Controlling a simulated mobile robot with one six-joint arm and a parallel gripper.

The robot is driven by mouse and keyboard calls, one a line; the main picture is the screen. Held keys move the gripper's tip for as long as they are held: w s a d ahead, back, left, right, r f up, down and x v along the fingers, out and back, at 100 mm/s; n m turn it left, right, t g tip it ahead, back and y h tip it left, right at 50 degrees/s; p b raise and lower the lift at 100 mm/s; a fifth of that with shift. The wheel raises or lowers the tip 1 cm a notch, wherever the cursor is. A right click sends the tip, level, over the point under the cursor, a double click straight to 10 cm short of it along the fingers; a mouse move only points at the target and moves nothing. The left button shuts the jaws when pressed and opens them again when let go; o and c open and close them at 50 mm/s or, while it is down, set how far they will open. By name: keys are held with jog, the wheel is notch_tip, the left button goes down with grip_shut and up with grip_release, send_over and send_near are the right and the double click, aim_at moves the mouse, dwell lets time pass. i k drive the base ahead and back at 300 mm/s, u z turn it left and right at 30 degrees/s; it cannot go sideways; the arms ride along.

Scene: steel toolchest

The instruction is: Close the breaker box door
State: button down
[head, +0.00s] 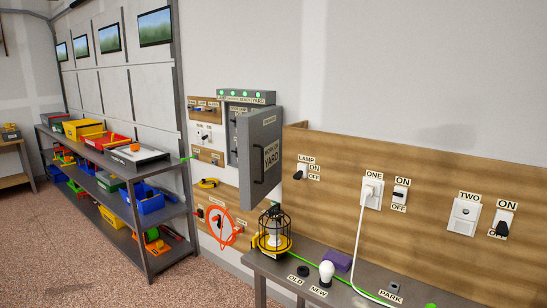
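The breaker box (232,142) is a grey metal box on the wall at picture centre. Its grey door (264,128) stands open, swung out toward me and hinged on the right side as far as I can tell. The door carries a label ending in "YARD" and a dark bar handle (260,172). The door hides most of the box interior; only a narrow strip shows to its left. My gripper is not in view.
A bar with green lights (246,97) sits above the box. A low bench (345,294) with a caged lamp (274,232) and bulb (326,273) stands below right. Shelves with bins (165,197) stand left. Open floor (75,265) lies at lower left.

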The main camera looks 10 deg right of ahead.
aim_at(259, 132)
jog(key=u, duration=0.15)
jog(key=i, duration=1)
jog(key=z, duration=0.95)
jog(key=k, duration=0.1)
jog(key=u, duration=2.7)
jog(key=k, duration=0.7)
